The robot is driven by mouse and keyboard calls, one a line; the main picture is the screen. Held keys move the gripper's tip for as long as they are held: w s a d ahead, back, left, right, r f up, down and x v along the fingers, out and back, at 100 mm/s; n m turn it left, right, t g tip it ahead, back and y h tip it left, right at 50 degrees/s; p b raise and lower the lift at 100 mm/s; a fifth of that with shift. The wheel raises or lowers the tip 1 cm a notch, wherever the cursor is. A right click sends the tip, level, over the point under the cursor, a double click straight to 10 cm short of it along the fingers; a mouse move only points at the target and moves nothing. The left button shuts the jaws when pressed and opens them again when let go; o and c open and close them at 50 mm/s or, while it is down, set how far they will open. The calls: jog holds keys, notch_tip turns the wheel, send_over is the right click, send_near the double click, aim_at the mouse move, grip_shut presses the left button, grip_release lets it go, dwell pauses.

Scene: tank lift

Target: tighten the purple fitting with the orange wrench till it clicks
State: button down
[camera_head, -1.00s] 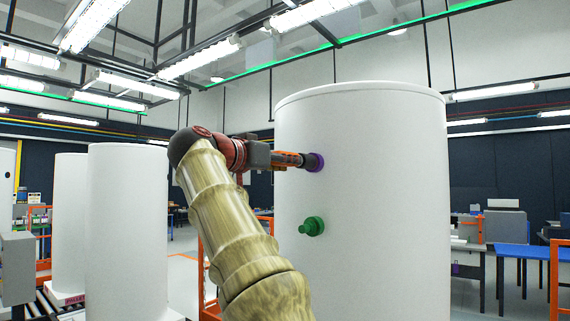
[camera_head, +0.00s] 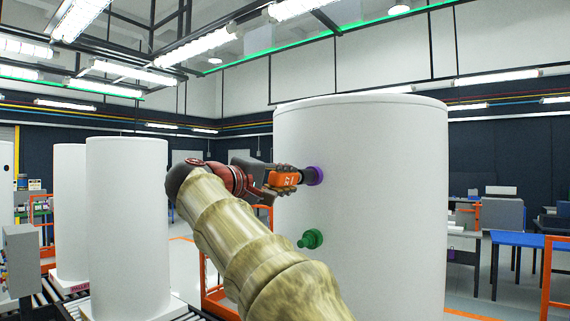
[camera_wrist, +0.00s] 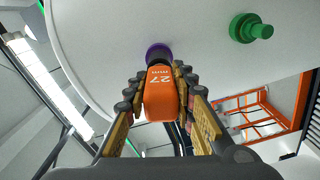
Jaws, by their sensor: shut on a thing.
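The purple fitting (camera_head: 315,175) sticks out of the upper side of the large white tank (camera_head: 380,220); it also shows in the wrist view (camera_wrist: 158,53). The orange wrench (camera_head: 284,179) is held in my gripper (camera_head: 275,178), with its far end at the fitting. In the wrist view the orange wrench body (camera_wrist: 161,95), marked 27, lies between the two fingers of my gripper (camera_wrist: 162,95), which are closed around it. The wrench's head is mostly hidden there, so its exact seating on the fitting cannot be told.
A green fitting (camera_head: 311,239) sticks out of the tank below the purple one; it shows at upper right in the wrist view (camera_wrist: 250,28). Other white tanks (camera_head: 127,220) stand at left. Orange railings (camera_head: 548,285) and a blue table (camera_head: 522,240) are at right.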

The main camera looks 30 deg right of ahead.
jog(key=n+p, duration=0.3)
jog(key=r+n+p, duration=0.1)
jog(key=n+p, duration=0.1)
jog(key=shift+n+p, duration=0.4)
jog(key=shift+f+n+p, duration=0.2)
jog(key=shift+n+p, duration=0.6)
jog(key=shift+f, duration=0.15)
